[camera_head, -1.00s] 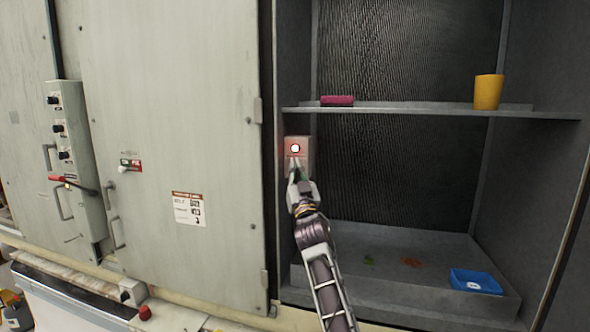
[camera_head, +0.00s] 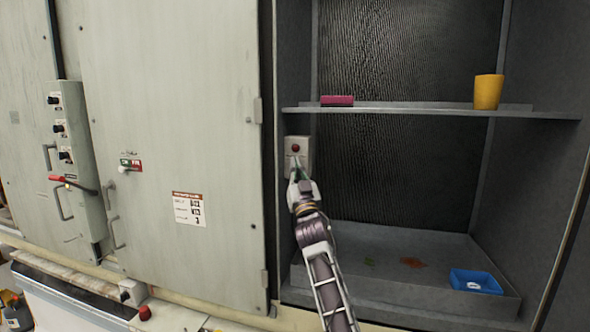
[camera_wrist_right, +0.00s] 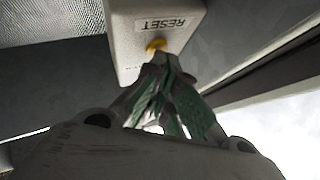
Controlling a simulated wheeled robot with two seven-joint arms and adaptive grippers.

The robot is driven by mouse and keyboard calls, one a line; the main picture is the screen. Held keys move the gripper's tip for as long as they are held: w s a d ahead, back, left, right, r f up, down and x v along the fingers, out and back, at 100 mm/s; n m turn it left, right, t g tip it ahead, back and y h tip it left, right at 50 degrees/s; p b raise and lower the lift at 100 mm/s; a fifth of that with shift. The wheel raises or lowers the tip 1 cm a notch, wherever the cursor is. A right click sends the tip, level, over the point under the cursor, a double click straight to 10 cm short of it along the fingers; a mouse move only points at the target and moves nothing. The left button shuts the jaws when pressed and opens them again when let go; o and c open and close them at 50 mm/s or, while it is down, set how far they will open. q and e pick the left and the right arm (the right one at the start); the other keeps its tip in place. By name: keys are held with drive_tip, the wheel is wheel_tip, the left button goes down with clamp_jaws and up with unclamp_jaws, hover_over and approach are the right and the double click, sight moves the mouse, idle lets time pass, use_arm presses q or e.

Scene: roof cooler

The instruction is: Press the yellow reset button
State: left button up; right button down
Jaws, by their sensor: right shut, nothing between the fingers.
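A small pale box (camera_head: 304,146) is fixed to the left inner wall of the open cooler compartment. It has a dark red, unlit round lamp (camera_head: 297,148) on its front. In the right wrist view the box (camera_wrist_right: 127,54) carries an upside-down RESET label (camera_wrist_right: 160,25) and the yellow reset button (camera_wrist_right: 156,45). My right gripper (camera_head: 295,163) is shut and empty, with its fingertips (camera_wrist_right: 160,58) at the button. They partly cover it, and I cannot tell whether it is pushed in. My left gripper is not in view.
A shelf (camera_head: 400,110) above holds a pink block (camera_head: 337,101) and a yellow cup (camera_head: 488,92). A blue tray (camera_head: 476,282) and stains lie on the compartment floor. A closed panel door (camera_head: 180,90) and control box (camera_head: 80,140) stand to the left.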

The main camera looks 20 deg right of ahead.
idle(0.5)
drive_tip(key=shift+s+a, duration=0.45)
drive_tip(key=shift+s, duration=0.25)
drive_tip(key=shift+a, duration=0.1)
drive_tip(key=shift+s+a, duration=0.45)
drive_tip(key=shift+s, duration=0.25)
drive_tip(key=shift+s+a, duration=0.4)
drive_tip(key=shift+s, duration=0.25)
drive_tip(key=shift+s+a, duration=0.45)
drive_tip(key=shift+s, duration=0.25)
drive_tip(key=shift+f, duration=0.1)
